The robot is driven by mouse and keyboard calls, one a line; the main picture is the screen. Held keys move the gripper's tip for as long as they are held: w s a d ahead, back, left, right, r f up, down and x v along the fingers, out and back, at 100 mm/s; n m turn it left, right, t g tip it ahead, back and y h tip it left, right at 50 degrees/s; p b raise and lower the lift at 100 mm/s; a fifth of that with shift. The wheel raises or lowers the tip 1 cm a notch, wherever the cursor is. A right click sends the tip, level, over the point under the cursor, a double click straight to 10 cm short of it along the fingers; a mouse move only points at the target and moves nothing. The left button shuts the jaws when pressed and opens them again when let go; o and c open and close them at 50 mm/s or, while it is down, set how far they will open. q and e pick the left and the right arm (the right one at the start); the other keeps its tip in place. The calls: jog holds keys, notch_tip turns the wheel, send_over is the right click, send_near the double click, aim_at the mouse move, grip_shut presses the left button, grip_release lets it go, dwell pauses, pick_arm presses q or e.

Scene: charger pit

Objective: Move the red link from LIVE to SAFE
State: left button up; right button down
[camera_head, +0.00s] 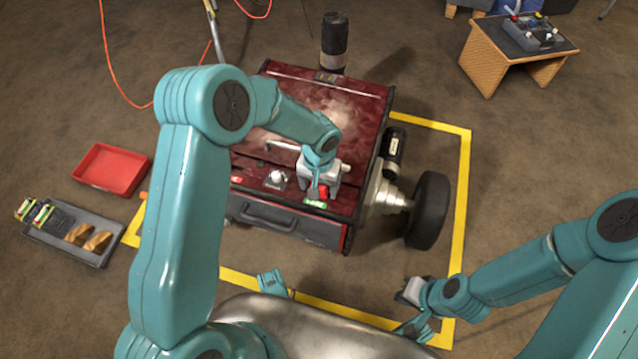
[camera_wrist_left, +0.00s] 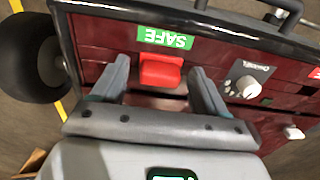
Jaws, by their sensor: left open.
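The red link (camera_head: 323,191) sits right beside the green SAFE label (camera_head: 315,204) at the front right of the dark red charger cart. In the left wrist view the red link (camera_wrist_left: 160,72) is just below the upside-down SAFE label (camera_wrist_left: 165,38). My left gripper (camera_head: 319,190) is over it, and its open fingers (camera_wrist_left: 164,85) stand either side of the link, with gaps visible. The red LIVE label (camera_head: 237,180) is at the front left of the panel, with no red link seen beside it. My right gripper (camera_head: 408,294) is low at the right, away from the cart; its jaws are unclear.
A white knob (camera_head: 277,179) sits between the labels. A red tray (camera_head: 111,169) and a grey tray (camera_head: 62,247) lie on the left floor. A black wheel (camera_head: 428,210) is at the cart's right.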

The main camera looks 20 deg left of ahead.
pick_arm(q)
notch_tip(320, 180, up, 16)
jog(key=p, duration=0.6)
jog(key=shift+r, duration=0.2)
jog(key=shift+w, duration=0.1)
